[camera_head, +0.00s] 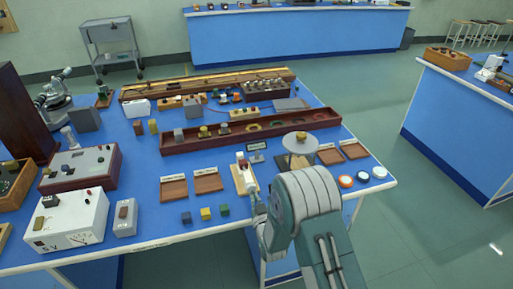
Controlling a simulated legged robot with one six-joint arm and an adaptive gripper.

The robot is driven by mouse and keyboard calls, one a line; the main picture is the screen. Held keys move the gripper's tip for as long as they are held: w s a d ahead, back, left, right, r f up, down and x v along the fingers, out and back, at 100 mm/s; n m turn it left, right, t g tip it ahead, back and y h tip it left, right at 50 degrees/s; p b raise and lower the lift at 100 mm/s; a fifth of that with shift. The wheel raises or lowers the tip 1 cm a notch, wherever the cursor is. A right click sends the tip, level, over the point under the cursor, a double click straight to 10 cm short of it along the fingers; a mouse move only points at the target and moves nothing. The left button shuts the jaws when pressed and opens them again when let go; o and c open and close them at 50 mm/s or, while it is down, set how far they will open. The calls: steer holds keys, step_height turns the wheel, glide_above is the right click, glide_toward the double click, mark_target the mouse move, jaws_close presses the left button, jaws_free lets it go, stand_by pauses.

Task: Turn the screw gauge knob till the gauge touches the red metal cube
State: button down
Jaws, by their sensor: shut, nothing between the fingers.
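The screw gauge (243,176) appears as a small pale device on a light wooden board near the front middle of the blue bench. A small red piece (240,157), likely the red metal cube, shows at the far end of this board; I cannot tell whether the gauge touches it. My gripper (256,206) is shut and empty, at the near end of the board by the bench's front edge. My grey arm hides part of it. The knob cannot be made out clearly, nor whether my gripper touches it.
Blue, yellow (206,213) and green cubes lie left of the gauge. Wooden trays (208,182) stand behind them. A round-topped stand (300,143) and several small discs (362,177) are to the right. A long dark-red box (185,146) lies behind.

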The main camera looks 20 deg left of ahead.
steer(key=shift+a+r, duration=0.1)
steer(key=shift+r, duration=0.4)
stand_by(0.5)
steer(key=shift+s+a+r, duration=0.2)
steer(key=shift+a, duration=0.3)
stand_by(0.4)
steer(key=shift+f, duration=0.15)
steer(key=shift+s+f, duration=0.1)
steer(key=shift+f, duration=0.15)
steer(key=shift+s+f, duration=0.1)
steer(key=shift+s, duration=0.1)
steer(key=shift+v, duration=2.9)
steer(key=shift+d+f, duration=0.1)
